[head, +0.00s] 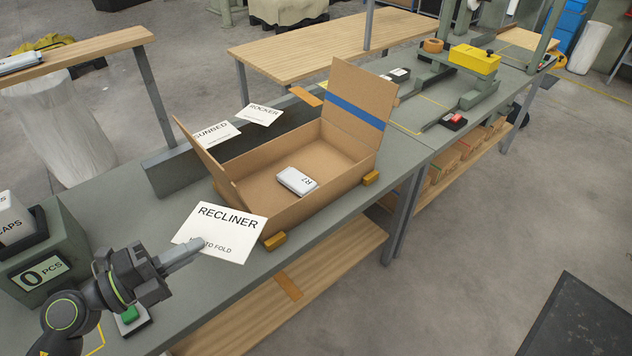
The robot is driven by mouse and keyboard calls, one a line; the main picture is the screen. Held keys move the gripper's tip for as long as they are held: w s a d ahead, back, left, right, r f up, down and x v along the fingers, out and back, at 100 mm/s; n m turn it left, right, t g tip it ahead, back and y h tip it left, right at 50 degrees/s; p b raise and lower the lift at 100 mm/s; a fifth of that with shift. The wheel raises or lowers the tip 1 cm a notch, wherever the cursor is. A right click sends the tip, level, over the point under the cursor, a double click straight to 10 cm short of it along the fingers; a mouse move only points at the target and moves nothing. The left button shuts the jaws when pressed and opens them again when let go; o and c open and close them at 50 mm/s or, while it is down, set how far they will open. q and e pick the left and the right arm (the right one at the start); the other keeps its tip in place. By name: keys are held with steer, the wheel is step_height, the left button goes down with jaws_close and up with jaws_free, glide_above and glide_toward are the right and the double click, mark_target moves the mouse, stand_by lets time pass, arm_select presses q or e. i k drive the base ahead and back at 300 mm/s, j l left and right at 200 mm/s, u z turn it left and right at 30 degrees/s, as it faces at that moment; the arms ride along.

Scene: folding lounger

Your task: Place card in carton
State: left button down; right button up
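The white RECLINER card (225,222) is between my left gripper's fingertips (196,246), face up and slightly tilted. One finger covers part of its lower line of text; the other finger is hidden. The card overlaps the near left corner of the carton in the picture and appears to be outside it. The open brown carton (345,165) stands on the grey bench with end flaps raised, the far one with a blue stripe. A pale packet (297,181) marked with an R lies inside on its floor. My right gripper is out of view.
SUNBED (217,133) and ROCKER (259,115) cards stand behind the carton. A counter box (40,270) reading 0 PCS stands at left. A yellow-topped tool (474,60) stands farther right.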

mark_target(319, 170)
steer(key=l+z, duration=0.15)
steer(key=z, duration=0.3)
steer(key=i+z, duration=0.15)
steer(key=z, duration=0.3)
steer(key=i+l+z, duration=0.1)
steer(key=z, duration=0.35)
steer(key=i+l+z, duration=0.2)
steer(key=i, duration=0.45)
steer(key=i+u, duration=0.2)
steer(key=u, duration=0.3)
steer(key=i+u, duration=0.25)
steer(key=u, duration=0.25)
steer(key=i+l+u, duration=0.15)
steer(key=u, duration=0.3)
steer(key=i+j+u, duration=0.15)
steer(key=i+u, duration=0.15)
steer(key=u, duration=0.15)
steer(key=i+u, duration=0.4)
steer(key=k+j, duration=0.05)
steer(key=k, duration=0.05)
